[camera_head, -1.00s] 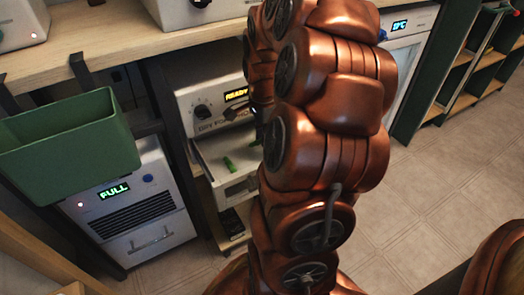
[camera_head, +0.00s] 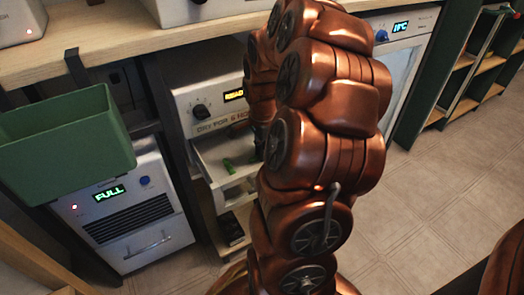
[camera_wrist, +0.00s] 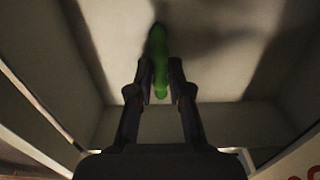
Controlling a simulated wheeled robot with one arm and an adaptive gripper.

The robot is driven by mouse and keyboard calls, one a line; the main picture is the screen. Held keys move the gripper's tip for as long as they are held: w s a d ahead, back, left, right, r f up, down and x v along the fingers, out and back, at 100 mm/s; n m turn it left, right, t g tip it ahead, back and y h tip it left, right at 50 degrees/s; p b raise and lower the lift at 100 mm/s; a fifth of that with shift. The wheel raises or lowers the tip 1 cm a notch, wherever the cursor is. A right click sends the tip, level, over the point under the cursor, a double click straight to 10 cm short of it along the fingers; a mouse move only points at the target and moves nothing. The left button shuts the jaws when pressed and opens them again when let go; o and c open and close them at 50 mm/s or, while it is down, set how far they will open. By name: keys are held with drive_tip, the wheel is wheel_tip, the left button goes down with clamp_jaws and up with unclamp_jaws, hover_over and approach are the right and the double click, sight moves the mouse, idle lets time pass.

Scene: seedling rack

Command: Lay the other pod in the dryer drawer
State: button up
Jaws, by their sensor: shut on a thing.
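The dryer drawer (camera_head: 211,166) is pulled out below the dryer's panel in the head view. A green pod (camera_head: 229,166) shows in it there. In the wrist view my gripper (camera_wrist: 160,82) is over the drawer's pale inside, and the drawer's wall (camera_wrist: 240,114) shows ahead of it. The fingers are shut on a green pod (camera_wrist: 160,72), which points away from the palm, close above or at the drawer floor; I cannot tell if it touches. I cannot tell whether both views show the same pod.
The dryer (camera_head: 205,95) has a lit display, partly hidden by my arm. A green bin (camera_head: 65,135) hangs at the left, above a white unit (camera_head: 140,205) reading FULL. A wooden counter (camera_head: 110,40) runs above. The tiled floor (camera_head: 440,190) at the right is clear.

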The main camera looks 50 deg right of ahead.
drive_tip(key=o, duration=0.8)
drive_tip(key=shift+f, duration=0.1)
wheel_tip(320, 180, up, 12)
drive_tip(key=p, duration=0.5)
drive_tip(key=s+a+n, duration=0.1)
drive_tip(key=a+n, duration=0.2)
drive_tip(key=a, duration=0.2)
drive_tip(key=s+a+n+g, duration=0.1)
drive_tip(key=a+n, duration=0.2)
drive_tip(key=a, duration=0.3)
drive_tip(key=s+a+n, duration=0.1)
drive_tip(key=a+n, duration=0.2)
drive_tip(key=a, duration=0.3)
drive_tip(key=shift+s+n, duration=0.25)
drive_tip(key=shift+n, duration=0.15)
drive_tip(key=s+a+f+n+g, duration=0.2)
drive_tip(key=s+a+n, duration=1)
drive_tip(key=s, duration=0.2)
drive_tip(key=shift+g, duration=0.3)
